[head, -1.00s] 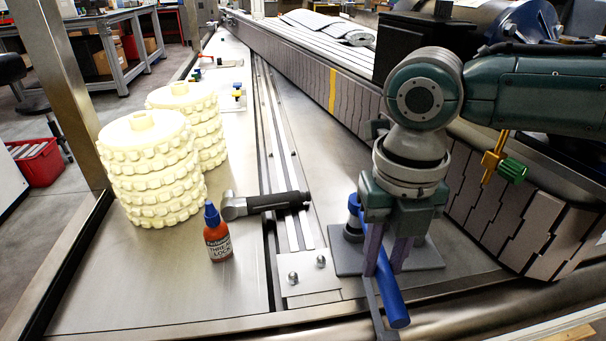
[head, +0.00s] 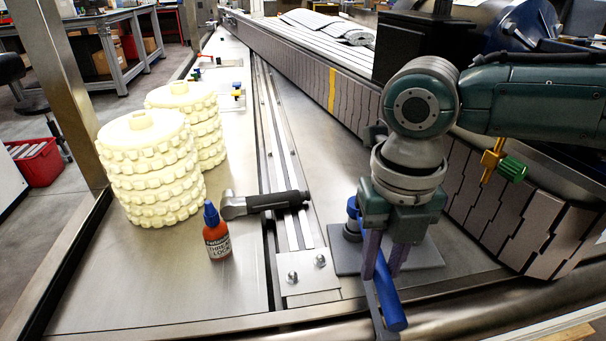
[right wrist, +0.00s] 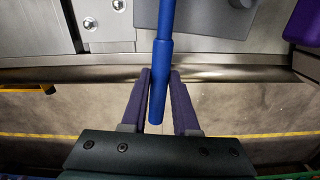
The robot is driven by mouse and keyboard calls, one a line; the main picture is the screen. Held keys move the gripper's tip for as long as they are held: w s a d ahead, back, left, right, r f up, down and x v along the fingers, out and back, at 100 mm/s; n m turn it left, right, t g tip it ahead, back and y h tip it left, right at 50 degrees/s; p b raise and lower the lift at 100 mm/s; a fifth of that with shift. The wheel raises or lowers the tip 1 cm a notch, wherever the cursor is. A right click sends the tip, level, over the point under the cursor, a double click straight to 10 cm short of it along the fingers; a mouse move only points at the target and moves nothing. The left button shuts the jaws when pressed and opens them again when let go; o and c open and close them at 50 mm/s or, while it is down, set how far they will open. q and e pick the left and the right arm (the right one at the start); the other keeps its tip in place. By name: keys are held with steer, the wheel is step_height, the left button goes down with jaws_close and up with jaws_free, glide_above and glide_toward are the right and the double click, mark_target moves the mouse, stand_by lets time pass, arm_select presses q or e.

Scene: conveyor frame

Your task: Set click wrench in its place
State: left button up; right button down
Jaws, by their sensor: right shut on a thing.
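The click wrench, a blue-handled bar (head: 390,300), is held in my right gripper (head: 384,262) at the front edge of the metal bench. The handle points towards the viewer. In the right wrist view the blue handle (right wrist: 161,70) runs between the two purple fingers of my right gripper (right wrist: 160,78), which are closed around it; its far end leaves the top of the picture. A grey base plate (head: 425,257) with a short round post with a blue top (head: 352,212) lies under and behind the gripper. The wrench's far end is hidden by the gripper in the head view. My left gripper is not in view.
A black-handled tool with a metal head (head: 265,204) lies across the rail. A red bottle with a blue cap (head: 217,238) stands left of it. Two cream knobbly stacks (head: 150,175) stand further left. The conveyor side (head: 500,215) rises at the right.

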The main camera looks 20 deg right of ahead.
steer(key=shift+f+b, duration=0.6)
steer(key=shift+f, duration=0.45)
steer(key=c, duration=0.6)
jaws_free()
step_height(320, 180, up, 9)
steer(key=shift+r+p, duration=0.1)
steer(key=shift+p, duration=1.05)
steer(key=shift+r, duration=0.35)
